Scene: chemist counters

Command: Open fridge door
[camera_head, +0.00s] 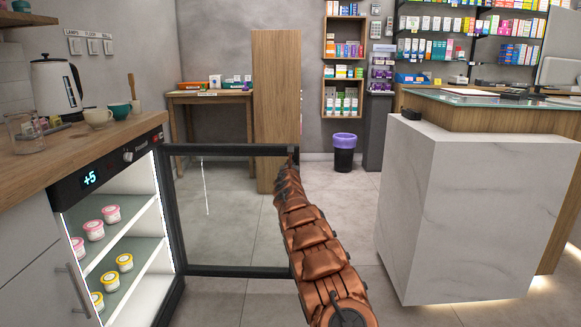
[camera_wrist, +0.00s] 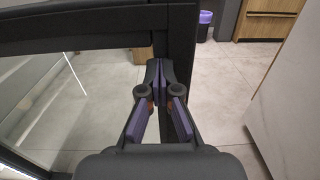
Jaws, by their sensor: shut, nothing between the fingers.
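The fridge (camera_head: 113,151) is built in under the wooden counter at the left, with a lit interior and "+5" on its display. Its glass door (camera_head: 238,148), framed in dark grey, stands wide open, swung out to the right of the fridge. My copper-coloured arm reaches to the door's free right edge. My gripper is at that edge; in the wrist view my gripper (camera_wrist: 156,75) is shut and empty, its fingertips beside the dark door frame (camera_wrist: 182,40). Whether the fingers touch the frame I cannot tell.
Pink-lidded and yellow-lidded cups (camera_head: 111,214) stand on the fridge shelves. A kettle (camera_head: 56,88) and cups are on the counter (camera_head: 90,143). A white marble counter (camera_head: 450,210) stands at the right. A bin (camera_head: 344,152) stands at the back. Grey floor lies clear between door and marble counter.

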